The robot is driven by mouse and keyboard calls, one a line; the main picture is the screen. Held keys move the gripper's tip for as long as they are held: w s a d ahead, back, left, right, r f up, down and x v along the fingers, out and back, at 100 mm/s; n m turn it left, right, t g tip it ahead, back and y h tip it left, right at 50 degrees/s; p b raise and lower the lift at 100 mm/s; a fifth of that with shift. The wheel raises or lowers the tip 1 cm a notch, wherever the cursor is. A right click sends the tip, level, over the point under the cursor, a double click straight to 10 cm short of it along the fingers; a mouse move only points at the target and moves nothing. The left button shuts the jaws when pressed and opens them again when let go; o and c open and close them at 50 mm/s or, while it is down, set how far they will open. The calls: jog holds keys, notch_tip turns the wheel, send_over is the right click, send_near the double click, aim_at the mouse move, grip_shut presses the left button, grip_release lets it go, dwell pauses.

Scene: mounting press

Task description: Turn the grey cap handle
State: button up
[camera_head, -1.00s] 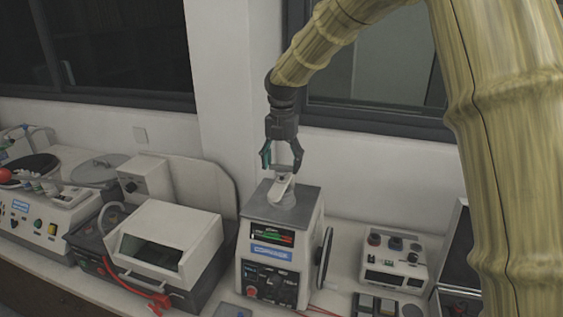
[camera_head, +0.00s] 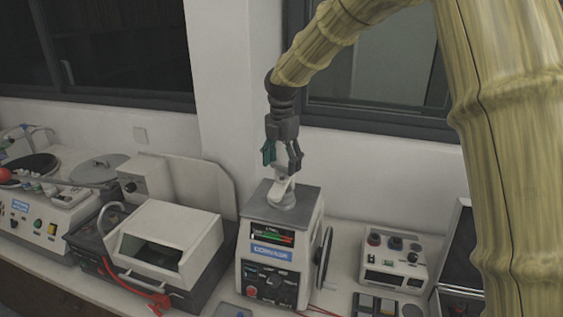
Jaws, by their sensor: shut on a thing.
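The mounting press (camera_head: 268,264) stands on the bench in the middle of the view, with a gauge panel and buttons on its front. The grey cap handle (camera_head: 285,190) sits on top of the press, a pale bar over a round grey cap (camera_head: 281,201). My gripper (camera_head: 283,171) points down from above and is shut on the handle. The exact contact of the fingertips is small and hard to make out.
A black handwheel (camera_head: 324,259) is on the press's right side. A small control box (camera_head: 392,262) is to the right. The wall and window (camera_head: 380,60) are behind.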

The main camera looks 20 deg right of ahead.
jog(key=m, duration=0.4)
jog(key=shift+f, duration=0.15)
jog(key=m, duration=0.3)
jog(key=shift+m, duration=0.4)
jog(key=m, duration=0.4)
jog(key=shift+m, duration=0.3)
jog(key=m, duration=0.3)
jog(key=shift+m, duration=0.3)
jog(key=m, duration=0.4)
jog(key=shift+f, duration=0.1)
jog(key=m, duration=0.8)
jog(key=shift+m, duration=1.9)
